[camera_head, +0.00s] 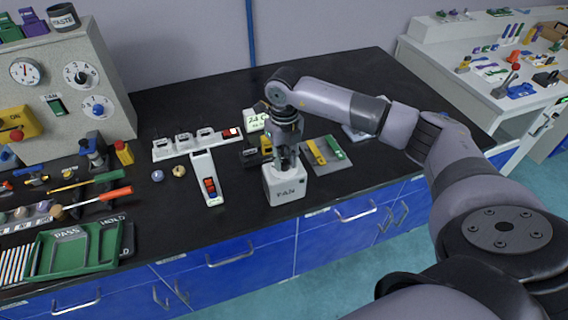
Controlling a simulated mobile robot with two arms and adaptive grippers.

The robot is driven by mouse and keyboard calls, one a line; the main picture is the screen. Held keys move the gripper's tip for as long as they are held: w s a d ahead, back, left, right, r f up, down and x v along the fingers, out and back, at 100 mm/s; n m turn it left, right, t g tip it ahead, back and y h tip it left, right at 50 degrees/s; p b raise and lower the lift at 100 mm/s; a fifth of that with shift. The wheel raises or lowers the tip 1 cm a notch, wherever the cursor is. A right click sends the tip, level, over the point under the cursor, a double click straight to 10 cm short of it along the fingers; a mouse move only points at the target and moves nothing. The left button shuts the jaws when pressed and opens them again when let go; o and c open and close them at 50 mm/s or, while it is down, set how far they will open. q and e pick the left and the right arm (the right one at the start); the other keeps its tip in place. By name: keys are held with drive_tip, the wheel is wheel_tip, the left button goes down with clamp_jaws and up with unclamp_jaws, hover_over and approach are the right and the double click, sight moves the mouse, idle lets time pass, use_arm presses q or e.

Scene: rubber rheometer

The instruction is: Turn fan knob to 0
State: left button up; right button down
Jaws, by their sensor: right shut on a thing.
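A white box marked FAN (285,187) stands near the front edge of the black bench. My right gripper (286,163) points down onto the top of this box and is shut there. The fan knob itself is hidden by the gripper, so its setting cannot be read. My left gripper is not in view.
A white switch unit (207,180) with a red switch lies left of the box. A power strip (197,143) lies behind it. A grey tray (327,155) with yellow and green items is at the right. A grey control panel (62,95) stands far left.

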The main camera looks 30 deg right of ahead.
sight(284, 161)
drive_tip(key=shift+n+b, duration=0.5)
drive_tip(key=shift+n, duration=0.4)
drive_tip(key=c, duration=1.3)
unclamp_jaws()
drive_tip(key=shift+c, duration=0.2)
drive_tip(key=shift+r, duration=0.1)
wheel_tip(284, 161, up, 12)
